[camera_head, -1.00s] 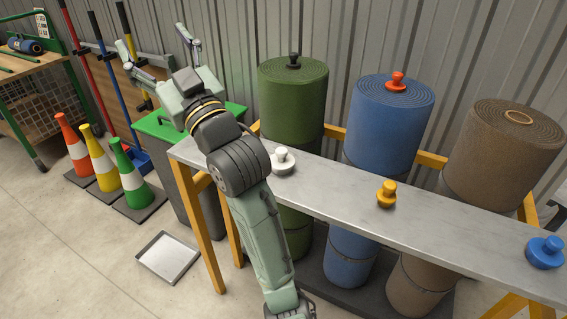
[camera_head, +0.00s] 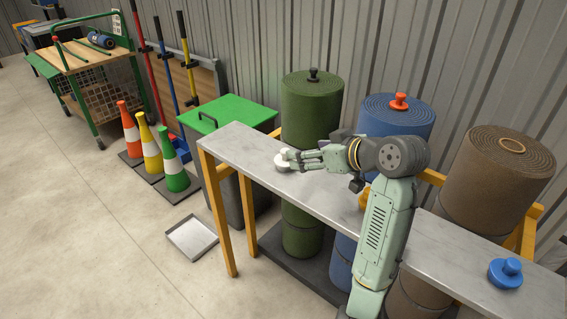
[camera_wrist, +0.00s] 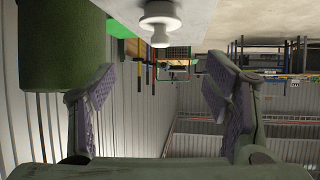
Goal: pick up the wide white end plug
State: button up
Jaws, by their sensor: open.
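The wide white end plug (camera_head: 282,163) sits on the grey bench top, near its left end. My gripper (camera_head: 298,158) reaches in from the right, low over the bench, with its fingers at the plug in the head view and partly covering it. In the wrist view the plug (camera_wrist: 160,18) is at the top edge, partly cut off, with its knob towards me. It lies sideways between the two spread fingers of my gripper (camera_wrist: 163,82), with nothing held between them. I cannot tell whether a finger touches the plug.
The bench (camera_head: 235,143) also holds a blue plug (camera_head: 506,272) and a yellow plug (camera_head: 365,197), mostly behind my arm. Green (camera_head: 311,110), blue (camera_head: 395,118) and brown (camera_head: 500,175) rolls stand behind it. A green-lidded bin (camera_head: 230,112) stands at its left end.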

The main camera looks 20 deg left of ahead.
aim_at(285, 150)
jog(key=p+x, duration=0.1)
jog(key=x, duration=0.4)
jog(key=shift+f, duration=0.1)
jog(key=p+x, duration=0.2)
jog(key=x, duration=0.3)
jog(key=shift+w+a+f, duration=0.1)
jog(key=shift+w+a, duration=0.05)
jog(key=shift+a, duration=0.1)
jog(key=c, duration=1.5)
jog(key=shift+c, duration=0.2)
